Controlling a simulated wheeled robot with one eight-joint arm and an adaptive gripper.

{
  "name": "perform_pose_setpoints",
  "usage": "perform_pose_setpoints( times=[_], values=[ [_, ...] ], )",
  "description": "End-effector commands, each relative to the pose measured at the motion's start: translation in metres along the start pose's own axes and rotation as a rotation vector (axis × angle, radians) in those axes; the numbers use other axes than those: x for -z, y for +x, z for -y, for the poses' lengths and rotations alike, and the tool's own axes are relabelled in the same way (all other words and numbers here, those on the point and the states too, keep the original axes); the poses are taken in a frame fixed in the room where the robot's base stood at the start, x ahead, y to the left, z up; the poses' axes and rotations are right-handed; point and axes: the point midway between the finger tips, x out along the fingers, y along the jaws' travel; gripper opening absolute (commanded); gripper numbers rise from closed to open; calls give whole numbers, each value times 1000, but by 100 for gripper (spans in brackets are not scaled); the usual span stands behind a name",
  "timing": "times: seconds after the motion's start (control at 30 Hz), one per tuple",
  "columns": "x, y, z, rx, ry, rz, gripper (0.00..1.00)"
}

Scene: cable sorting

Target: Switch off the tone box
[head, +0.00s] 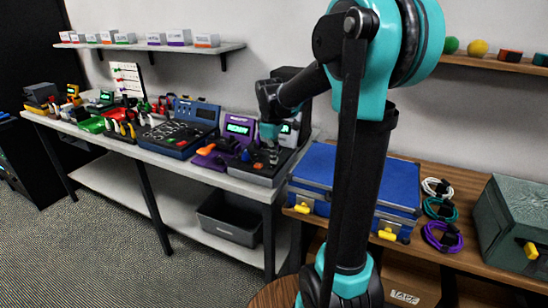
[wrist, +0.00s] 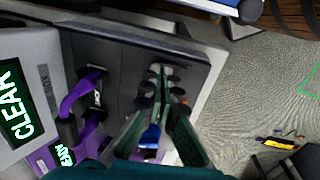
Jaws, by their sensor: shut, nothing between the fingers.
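My gripper (wrist: 163,95) is shut with nothing held, its fingers pointing down at the panel of a grey test box. In the head view, my gripper (head: 272,150) is over that box's dark flat panel (head: 250,171). The grey box (wrist: 35,110) has a green screen reading "CLEAR". Dark knobs or posts sit around the fingertips; I cannot tell whether the fingers touch one. A purple box (head: 239,126) with a green screen reading "READY" stands just left of it. No tone box label is legible, and I cannot make out a switch position.
A purple cable (wrist: 80,95) loops beside the fingers. A blue tester (head: 182,135), tools and a green tray (head: 91,125) stand farther left on the bench. A blue case (head: 345,180) and coiled cables (head: 441,210) are on the wooden table at right.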

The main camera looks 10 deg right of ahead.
Motion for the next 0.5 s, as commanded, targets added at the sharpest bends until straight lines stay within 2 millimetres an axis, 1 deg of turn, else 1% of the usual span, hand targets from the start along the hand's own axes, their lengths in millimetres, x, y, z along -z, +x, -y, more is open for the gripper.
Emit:
perform_pose_setpoints(
  times=[0.13,0.23,0.5],
  values=[
    [0,1,0,0,0,0,0],
    [0,7,-2,3,0,0,0],
    [0,6,-1,2,0,0,0]
  ],
)
